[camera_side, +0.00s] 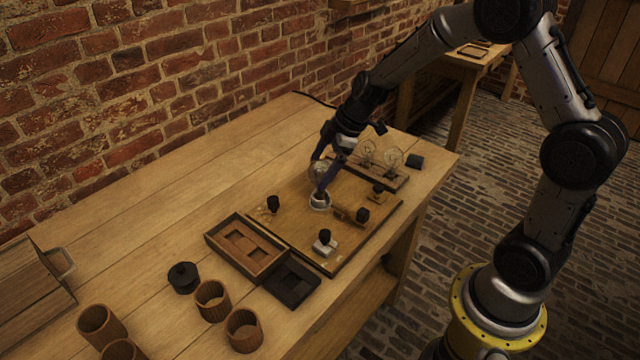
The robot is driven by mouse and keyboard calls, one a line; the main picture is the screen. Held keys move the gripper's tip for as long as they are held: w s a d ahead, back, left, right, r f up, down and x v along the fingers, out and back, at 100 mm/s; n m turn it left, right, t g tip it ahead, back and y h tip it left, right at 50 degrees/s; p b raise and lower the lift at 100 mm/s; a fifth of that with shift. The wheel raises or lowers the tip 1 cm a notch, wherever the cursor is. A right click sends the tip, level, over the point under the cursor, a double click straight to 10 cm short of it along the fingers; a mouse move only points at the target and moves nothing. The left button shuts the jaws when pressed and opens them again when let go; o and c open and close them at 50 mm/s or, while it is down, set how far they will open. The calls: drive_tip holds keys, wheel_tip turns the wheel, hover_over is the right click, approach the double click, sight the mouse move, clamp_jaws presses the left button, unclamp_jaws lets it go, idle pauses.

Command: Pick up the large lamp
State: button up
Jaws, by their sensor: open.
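My gripper (322,182) is open and points down over the wooden board (290,218). A rounded, pale glass shape (317,171), perhaps a lamp, shows at the fingers and is partly hidden by them. I cannot tell whether the fingers touch it. A white ring-shaped socket (320,203) sits on the board just below the fingertips. Two clear glass lamps, one on the left (367,152) and one on the right (392,158), stand upright in a wooden rack (382,173) behind and to the right of my gripper. Which lamp is largest is hard to tell.
Several black-knobbed parts stand on the board, such as one (325,236) at the front. An open wooden box (243,248) and a dark tray (292,284) lie at its front left. Wooden cups (211,300) and a black lid (183,277) stand farther left. The back-left table is clear.

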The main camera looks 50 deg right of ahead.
sight(315, 179)
drive_tip(key=shift+x, duration=2.65)
drive_tip(key=shift+s+d, duration=0.15)
drive_tip(key=shift+d, duration=0.05)
drive_tip(key=c, duration=1.5)
